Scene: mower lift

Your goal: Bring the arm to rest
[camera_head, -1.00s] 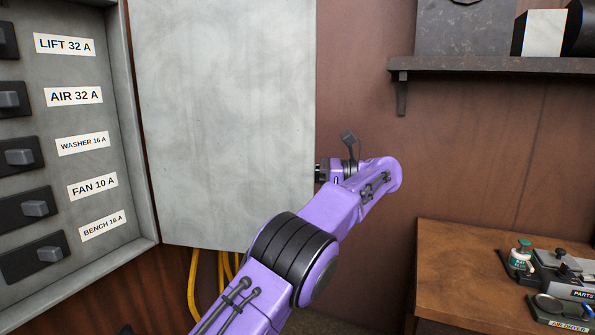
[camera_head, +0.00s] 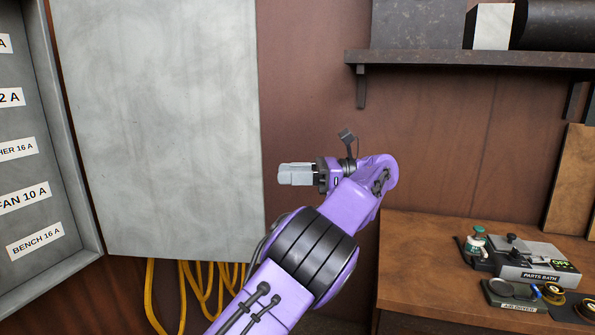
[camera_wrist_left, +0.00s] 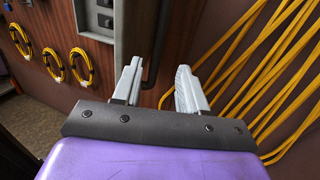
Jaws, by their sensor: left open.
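My left arm is purple and comes in from the bottom of the head view. My left gripper (camera_head: 297,174) is in front of the brown wall, just right of the open cabinet door's edge. In the left wrist view the left gripper (camera_wrist_left: 158,88) has its two grey fingers apart with nothing between them. The grey cabinet door (camera_head: 155,125) stands open beside it, and the gripper appears clear of it. My right gripper is not in view.
The breaker panel (camera_head: 30,170) with labels is at far left. Yellow cables (camera_head: 200,290) hang below the door; more yellow cables (camera_wrist_left: 265,75) fill the right of the wrist view. A dark shelf (camera_head: 470,60) is at upper right. A wooden bench (camera_head: 420,250) holds the parts bath (camera_head: 530,262).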

